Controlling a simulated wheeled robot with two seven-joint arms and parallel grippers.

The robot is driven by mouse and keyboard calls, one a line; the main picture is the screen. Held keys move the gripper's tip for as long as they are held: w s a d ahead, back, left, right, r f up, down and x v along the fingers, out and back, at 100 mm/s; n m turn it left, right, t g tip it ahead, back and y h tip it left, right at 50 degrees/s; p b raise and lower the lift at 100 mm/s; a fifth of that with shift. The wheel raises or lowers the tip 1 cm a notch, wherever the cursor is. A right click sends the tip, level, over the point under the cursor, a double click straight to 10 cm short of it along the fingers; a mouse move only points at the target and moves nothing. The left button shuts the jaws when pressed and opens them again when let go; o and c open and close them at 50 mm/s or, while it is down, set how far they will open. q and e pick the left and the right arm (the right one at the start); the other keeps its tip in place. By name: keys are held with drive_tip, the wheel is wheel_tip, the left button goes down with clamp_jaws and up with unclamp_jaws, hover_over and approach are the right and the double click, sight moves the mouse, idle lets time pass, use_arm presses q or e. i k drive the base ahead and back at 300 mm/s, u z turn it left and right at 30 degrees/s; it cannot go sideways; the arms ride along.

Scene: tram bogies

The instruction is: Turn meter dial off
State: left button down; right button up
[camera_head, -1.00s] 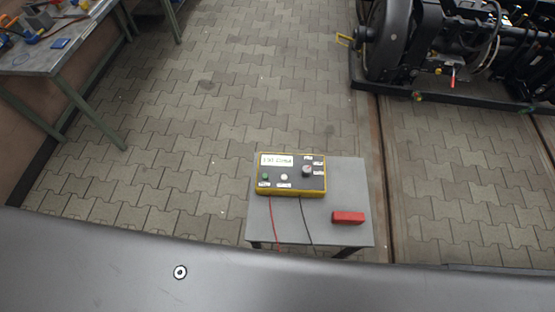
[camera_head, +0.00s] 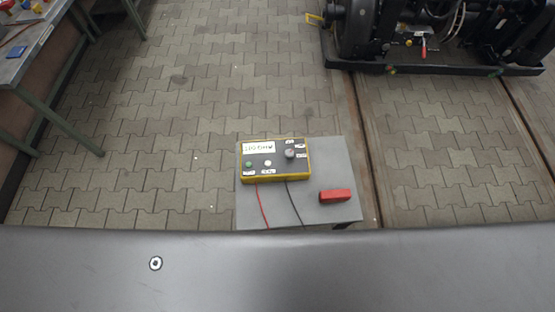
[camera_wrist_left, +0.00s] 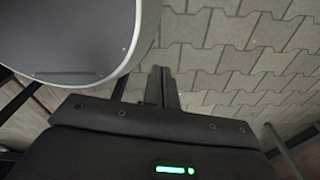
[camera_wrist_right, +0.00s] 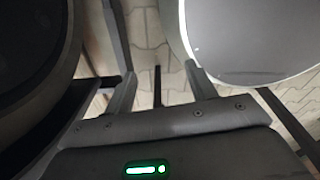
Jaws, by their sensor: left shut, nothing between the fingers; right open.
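The yellow meter (camera_head: 275,161) with a dark face lies on a small grey table (camera_head: 225,215) in the head view. Its round dial (camera_head: 290,154) is on the right of the face, with small labels around it. A white display with text, a green button and a white button are on the left. The dial's setting is too small to read. My left gripper (camera_wrist_left: 162,72) is shut and empty in its wrist view, over paving. My right gripper (camera_wrist_right: 159,80) is open and empty in its wrist view. Neither gripper shows in the head view, away from the meter.
A red block (camera_head: 336,196) lies on the small table right of the meter. Red and black leads run from the meter's front edge. A workbench (camera_head: 40,60) stands at the upper left, a black bogie (camera_head: 440,35) at the upper right. Paved floor between is clear.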

sight(289, 154)
drive_tip(key=z, duration=0.05)
drive_tip(key=k, duration=0.5)
drive_tip(key=z, duration=3)
drive_tip(key=k, duration=0.85)
drive_tip(key=u, duration=1.95)
